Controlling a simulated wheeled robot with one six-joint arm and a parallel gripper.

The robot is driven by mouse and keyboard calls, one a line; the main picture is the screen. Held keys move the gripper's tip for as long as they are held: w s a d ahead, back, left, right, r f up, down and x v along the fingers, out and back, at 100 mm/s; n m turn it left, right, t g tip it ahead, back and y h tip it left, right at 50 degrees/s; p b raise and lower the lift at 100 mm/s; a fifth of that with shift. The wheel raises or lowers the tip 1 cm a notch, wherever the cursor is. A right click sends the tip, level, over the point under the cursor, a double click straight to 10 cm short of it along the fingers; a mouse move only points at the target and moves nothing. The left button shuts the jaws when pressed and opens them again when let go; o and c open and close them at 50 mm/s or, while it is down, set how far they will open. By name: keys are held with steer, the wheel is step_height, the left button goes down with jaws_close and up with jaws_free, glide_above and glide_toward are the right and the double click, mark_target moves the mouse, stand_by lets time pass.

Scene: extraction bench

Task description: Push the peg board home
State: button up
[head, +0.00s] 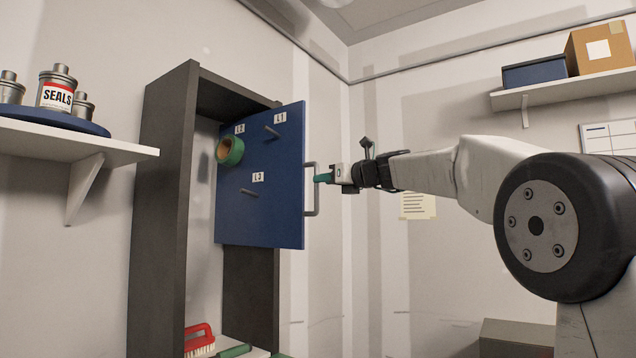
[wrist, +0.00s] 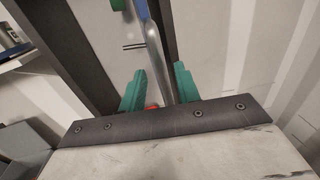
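The blue peg board (head: 262,205) stands upright, sticking out of the dark grey cabinet frame (head: 160,200) past its right side. It carries pegs labelled L1, L2 and L3, with a green tape roll (head: 230,151) at L2. A grey bar handle (head: 311,200) is on its right edge. My gripper (head: 324,178) is at the handle's upper part. In the wrist view my gripper (wrist: 158,88) has its green fingers apart, one on each side of the handle bar (wrist: 155,55), with gaps visible. The board's edge (wrist: 141,10) shows at the top there.
A red brush (head: 198,338) and a green item (head: 234,351) lie at the cabinet's bottom. A left wall shelf (head: 110,152) holds tins, one marked SEALS. A right shelf (head: 570,88) holds a blue box and a cardboard box.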

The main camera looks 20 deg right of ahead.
steer(key=v, duration=0.3)
stand_by(0.5)
step_height(320, 180, down, 12)
steer(key=s+a+n+g, duration=0.1)
steer(key=s+n+g, duration=0.25)
steer(key=n, duration=0.55)
steer(key=s+a+f+n+g+h, duration=0.25)
steer(key=s+f+n+g, duration=0.35)
steer(key=s+f+n, duration=0.5)
steer(key=s+d+f+n+g+h, duration=0.1)
steer(key=s+f+n+h, duration=0.1)
steer(key=s+f, duration=0.5)
steer(key=s+d+f+n+g+h, duration=0.1)
steer(key=s+f+n, duration=0.3)
steer(key=s, duration=1.3)
steer(key=s+d+f+n+g+h, duration=0.1)
steer(key=s+f+n+g+h, duration=0.2)
steer(key=s+f, duration=0.8)
steer(key=shift+s+d+n, duration=0.15)
steer(key=shift+s+n, duration=0.25)
steer(key=shift+n, duration=0.2)
